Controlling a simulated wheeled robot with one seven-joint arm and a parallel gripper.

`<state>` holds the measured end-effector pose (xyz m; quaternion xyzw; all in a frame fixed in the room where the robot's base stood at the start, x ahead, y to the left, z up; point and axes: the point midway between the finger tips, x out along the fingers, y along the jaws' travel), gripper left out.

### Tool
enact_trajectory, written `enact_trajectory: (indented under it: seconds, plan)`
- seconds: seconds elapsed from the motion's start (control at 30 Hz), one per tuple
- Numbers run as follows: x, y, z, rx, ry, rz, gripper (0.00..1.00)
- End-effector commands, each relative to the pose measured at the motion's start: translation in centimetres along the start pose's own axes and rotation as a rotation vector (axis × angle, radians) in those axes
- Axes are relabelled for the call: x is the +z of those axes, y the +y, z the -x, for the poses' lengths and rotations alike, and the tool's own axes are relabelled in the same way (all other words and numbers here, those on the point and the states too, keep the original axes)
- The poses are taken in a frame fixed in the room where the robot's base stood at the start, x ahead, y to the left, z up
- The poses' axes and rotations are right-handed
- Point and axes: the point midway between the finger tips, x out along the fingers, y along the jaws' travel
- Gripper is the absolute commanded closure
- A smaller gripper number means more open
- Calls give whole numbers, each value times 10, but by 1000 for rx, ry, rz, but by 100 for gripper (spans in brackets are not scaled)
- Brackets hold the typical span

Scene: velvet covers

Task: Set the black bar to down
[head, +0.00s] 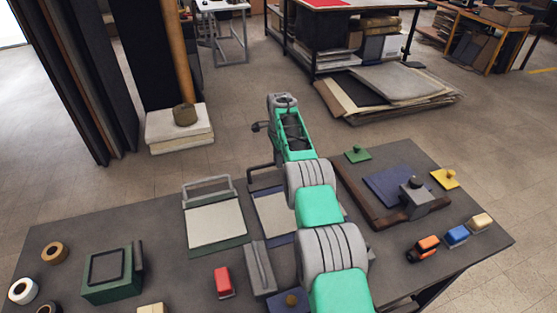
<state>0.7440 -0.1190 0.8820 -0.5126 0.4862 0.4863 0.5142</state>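A black bar (259,173) stands raised at the back edge of a dark blue board with a pale pad (272,212), in the middle of the table. My arm hides the right part of the bar and board. A similar green-edged board with a pale pad (215,222) stands to the left, with a grey bar (206,183) raised at its back. My arm reaches out over the table, and its far end is beyond the black bar in the picture. My gripper's fingers cannot be made out there.
On the dark table (165,262) are a green box with a black frame (108,268), tape rolls, a red block (223,281), and a long grey piece (260,268). At right are a brown corner frame (365,205), a blue plate (388,184) and several small coloured blocks.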

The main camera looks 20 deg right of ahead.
Motion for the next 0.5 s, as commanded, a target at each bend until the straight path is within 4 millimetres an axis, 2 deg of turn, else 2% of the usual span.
enact_trajectory:
  seconds: [0.03, 0.23, 0.5]
  plan:
    - [0, -7, 12, -26, 4, 3, 81]
    - [0, -5, 9, -18, 3, 1, 64]
    - [-1, -3, 6, -10, 2, -1, 64]
